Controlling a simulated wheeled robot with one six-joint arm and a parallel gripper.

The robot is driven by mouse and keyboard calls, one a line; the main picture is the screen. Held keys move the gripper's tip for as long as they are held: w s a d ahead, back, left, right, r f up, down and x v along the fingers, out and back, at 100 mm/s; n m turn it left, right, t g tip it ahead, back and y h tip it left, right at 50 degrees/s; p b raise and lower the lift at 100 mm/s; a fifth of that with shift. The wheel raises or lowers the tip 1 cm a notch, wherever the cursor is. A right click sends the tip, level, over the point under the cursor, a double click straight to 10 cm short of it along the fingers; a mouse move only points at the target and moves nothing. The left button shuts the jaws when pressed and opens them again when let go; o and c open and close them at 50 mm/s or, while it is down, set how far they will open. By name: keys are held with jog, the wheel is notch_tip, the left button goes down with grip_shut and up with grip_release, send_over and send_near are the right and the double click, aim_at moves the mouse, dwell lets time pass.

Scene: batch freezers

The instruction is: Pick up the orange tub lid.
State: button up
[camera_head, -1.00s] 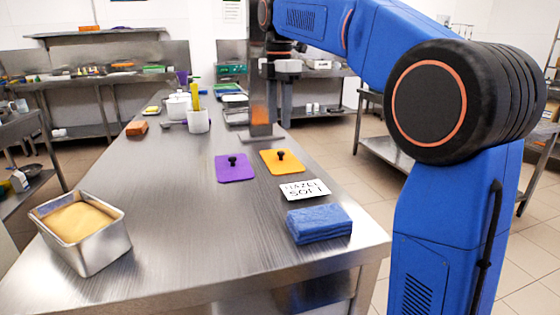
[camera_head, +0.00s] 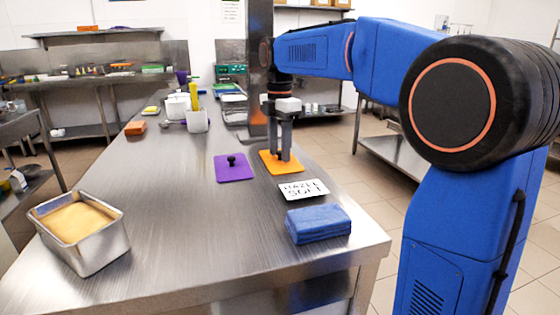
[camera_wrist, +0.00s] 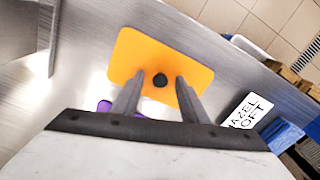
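The orange tub lid (camera_head: 270,167) lies flat on the steel table, right of the purple lid (camera_head: 235,173). In the wrist view the orange lid (camera_wrist: 131,52) shows its dark round knob (camera_wrist: 160,80) at its middle. My gripper (camera_head: 284,157) points straight down over the orange lid, and its fingers hide the knob in the head view. In the wrist view my gripper (camera_wrist: 161,79) is open, with one finger on each side of the knob and a gap beside it. I cannot tell how far the fingertips are above the lid.
A white card (camera_head: 304,190) reading "HAZEL SOFT" and a folded blue cloth (camera_head: 318,223) lie nearer the table's right edge. A steel pan (camera_head: 92,250) of tan contents stands at front left. A grey post (camera_head: 259,60) rises behind the lid. The table's middle is clear.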

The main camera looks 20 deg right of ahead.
aim_at(279, 152)
jog(key=shift+c, duration=0.6)
grip_shut()
notch_tip(279, 152, up, 10)
